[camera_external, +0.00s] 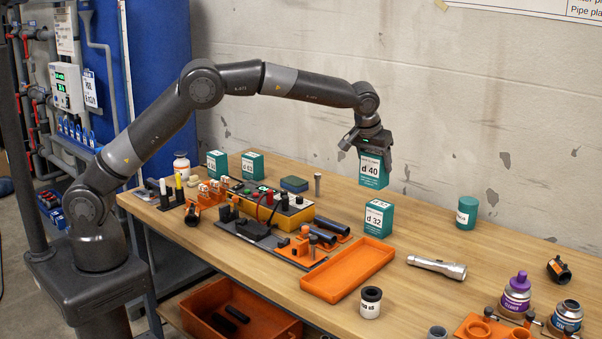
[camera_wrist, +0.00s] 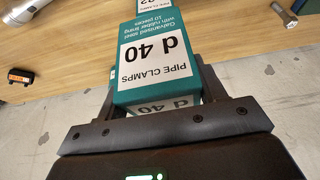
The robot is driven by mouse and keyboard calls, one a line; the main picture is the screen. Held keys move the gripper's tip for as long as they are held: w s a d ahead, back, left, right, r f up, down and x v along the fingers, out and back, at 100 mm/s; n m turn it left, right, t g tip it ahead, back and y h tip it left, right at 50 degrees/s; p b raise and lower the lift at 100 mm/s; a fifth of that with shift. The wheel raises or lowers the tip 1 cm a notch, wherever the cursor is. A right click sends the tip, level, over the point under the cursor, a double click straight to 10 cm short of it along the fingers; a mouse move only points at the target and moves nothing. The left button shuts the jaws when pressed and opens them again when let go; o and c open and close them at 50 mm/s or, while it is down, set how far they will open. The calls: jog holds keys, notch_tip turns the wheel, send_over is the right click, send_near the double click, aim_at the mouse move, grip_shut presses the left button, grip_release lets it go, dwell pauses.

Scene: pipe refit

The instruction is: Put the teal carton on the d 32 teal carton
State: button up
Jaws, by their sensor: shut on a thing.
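My gripper (camera_external: 369,143) is shut on a teal carton labelled d 40 (camera_external: 372,172) and holds it in the air above the table, near the wall. In the wrist view, the held d 40 carton (camera_wrist: 155,55) sits between the gripper's fingers (camera_wrist: 160,110). The d 32 teal carton (camera_external: 378,219) stands upright on the table below the held carton, with a gap between them. In the wrist view, the d 32 carton (camera_wrist: 155,4) shows only as a strip beyond the held one.
An orange tray (camera_external: 348,272) lies in front of the d 32 carton. A flashlight (camera_external: 437,267) and a teal cylinder (camera_external: 467,212) are to its right. Two more teal cartons (camera_external: 217,164) (camera_external: 252,165) stand at the back left. Dark tubes and an instrument lie to the left.

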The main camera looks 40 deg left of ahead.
jog(key=s+d+r, duration=0.3)
jog(key=s+d, duration=0.2)
send_over(380, 203)
notch_tip(380, 203, down, 6)
jog(key=shift+d+f, duration=0.1)
jog(key=shift+f, duration=2.1)
jog(key=shift+f, duration=0.1)
jog(key=o, duration=1.2)
jog(key=shift+s+f, duration=0.1)
jog(key=shift+c, duration=0.2)
